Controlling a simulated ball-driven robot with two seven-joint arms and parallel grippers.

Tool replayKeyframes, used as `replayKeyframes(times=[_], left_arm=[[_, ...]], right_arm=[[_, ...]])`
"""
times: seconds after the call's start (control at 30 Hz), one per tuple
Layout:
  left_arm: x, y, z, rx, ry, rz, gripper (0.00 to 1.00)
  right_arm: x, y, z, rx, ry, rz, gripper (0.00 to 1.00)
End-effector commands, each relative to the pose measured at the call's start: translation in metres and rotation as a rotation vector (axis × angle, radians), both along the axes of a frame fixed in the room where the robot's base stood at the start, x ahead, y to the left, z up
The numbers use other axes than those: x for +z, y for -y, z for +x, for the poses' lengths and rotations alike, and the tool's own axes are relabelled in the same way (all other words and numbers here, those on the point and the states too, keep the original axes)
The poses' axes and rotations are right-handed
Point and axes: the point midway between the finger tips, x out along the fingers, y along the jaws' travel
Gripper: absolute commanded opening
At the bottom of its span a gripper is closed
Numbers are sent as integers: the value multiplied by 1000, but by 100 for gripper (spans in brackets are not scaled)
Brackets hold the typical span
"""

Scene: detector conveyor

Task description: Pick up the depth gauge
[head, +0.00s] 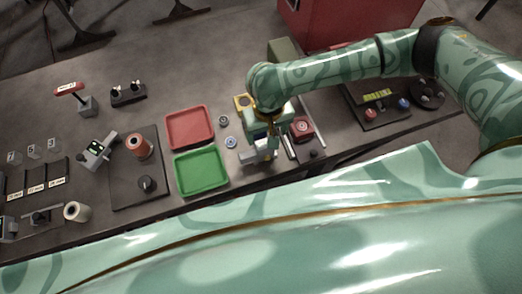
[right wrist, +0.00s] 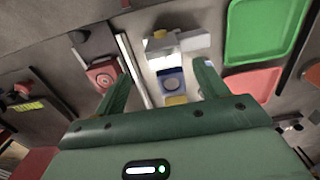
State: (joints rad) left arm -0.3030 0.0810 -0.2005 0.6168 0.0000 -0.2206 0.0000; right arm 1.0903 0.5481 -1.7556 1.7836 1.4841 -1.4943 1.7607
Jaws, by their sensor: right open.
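My right gripper (head: 266,133) hangs over the table, pointing down, just right of the red and green trays. In the right wrist view its two green fingers (right wrist: 162,66) are spread apart with nothing held. Between and beyond them lies a device with a round dial in a blue frame (right wrist: 171,82), white blocks and yellow parts; it looks like the depth gauge, though I cannot be certain. In the head view its pale part (head: 258,155) shows below my gripper, which hides the rest. I cannot tell whether the fingers touch it. My left gripper is not in view.
The red tray (head: 189,109) and green tray (head: 221,178) lie to the left. Silver bars (right wrist: 133,70) and a red device (head: 302,128) lie close on the gauge's other side. A dark control panel (head: 379,118) is farther right. Small round parts lie near the trays.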

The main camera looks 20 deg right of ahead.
Motion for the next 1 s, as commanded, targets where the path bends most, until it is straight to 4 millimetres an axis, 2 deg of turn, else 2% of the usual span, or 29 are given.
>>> replayKeyframes(times=[0.17,0.4,0.7,0.9,0.93,1.0], left_arm=[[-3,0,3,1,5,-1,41],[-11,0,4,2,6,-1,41],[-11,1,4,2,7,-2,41],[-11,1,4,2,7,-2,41],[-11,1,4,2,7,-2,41],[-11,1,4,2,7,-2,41]], right_arm=[[-15,-1,-1,1,0,0,73],[-53,-5,-2,1,0,0,73],[-58,-5,-2,3,1,0,73],[-58,-5,-2,2,1,0,17],[-58,-5,-2,2,1,0,12],[-57,-6,-1,2,2,1,12]])
